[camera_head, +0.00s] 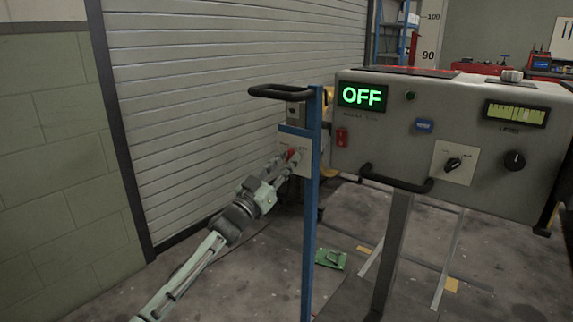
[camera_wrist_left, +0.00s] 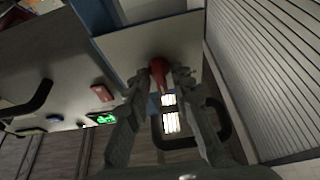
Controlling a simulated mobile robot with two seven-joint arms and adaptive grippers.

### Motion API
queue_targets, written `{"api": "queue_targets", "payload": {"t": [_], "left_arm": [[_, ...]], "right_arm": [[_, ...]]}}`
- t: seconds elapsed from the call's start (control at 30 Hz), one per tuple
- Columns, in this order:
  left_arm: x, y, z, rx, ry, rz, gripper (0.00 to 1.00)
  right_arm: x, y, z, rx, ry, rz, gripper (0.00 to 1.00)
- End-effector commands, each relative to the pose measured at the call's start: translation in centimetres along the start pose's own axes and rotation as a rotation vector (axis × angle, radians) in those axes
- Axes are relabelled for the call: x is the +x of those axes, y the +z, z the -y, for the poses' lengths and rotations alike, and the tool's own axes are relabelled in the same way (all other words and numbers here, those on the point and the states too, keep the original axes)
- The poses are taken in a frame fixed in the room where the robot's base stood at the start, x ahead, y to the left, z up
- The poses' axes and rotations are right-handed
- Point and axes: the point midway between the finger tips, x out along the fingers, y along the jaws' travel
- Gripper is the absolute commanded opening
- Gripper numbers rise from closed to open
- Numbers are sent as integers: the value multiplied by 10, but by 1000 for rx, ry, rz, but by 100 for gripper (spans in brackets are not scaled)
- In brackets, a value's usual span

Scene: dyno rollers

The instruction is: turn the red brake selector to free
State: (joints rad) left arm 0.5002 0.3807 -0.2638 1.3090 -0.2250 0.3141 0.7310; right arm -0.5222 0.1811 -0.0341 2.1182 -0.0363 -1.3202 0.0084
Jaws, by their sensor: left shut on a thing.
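The red brake selector (camera_head: 291,155) sits on a pale plate (camera_head: 302,162) on the blue post (camera_head: 313,220). My left gripper (camera_head: 283,162) reaches it from the lower left. In the left wrist view the red selector (camera_wrist_left: 158,75) stands between the two fingertips of my left gripper (camera_wrist_left: 160,82), which is shut on it. The plate's lettering is too small to read, so the position the selector points to cannot be told. My right gripper is not in view.
A grey console (camera_head: 450,140) right of the post has a green OFF display (camera_head: 362,96), a black knob (camera_head: 514,160) and a black handle (camera_head: 396,180). A black handle (camera_head: 281,92) tops the post. A roller shutter (camera_head: 200,100) stands behind. A green object (camera_head: 331,259) lies on the floor.

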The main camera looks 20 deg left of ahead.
Motion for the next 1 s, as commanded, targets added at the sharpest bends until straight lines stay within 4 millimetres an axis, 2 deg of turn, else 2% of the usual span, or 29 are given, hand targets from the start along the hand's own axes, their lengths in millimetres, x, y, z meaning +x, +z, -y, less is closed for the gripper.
{"api": "queue_targets", "payload": {"t": [0.3, 0.6, 1.0], "left_arm": [[0, 0, 3, 282, 115, 1, 0], [1, -2, 3, 516, 213, 0, 0], [1, -2, 4, 696, 288, 1, 0]], "right_arm": [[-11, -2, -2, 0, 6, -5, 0], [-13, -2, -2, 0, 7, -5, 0], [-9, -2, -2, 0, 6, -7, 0]]}}
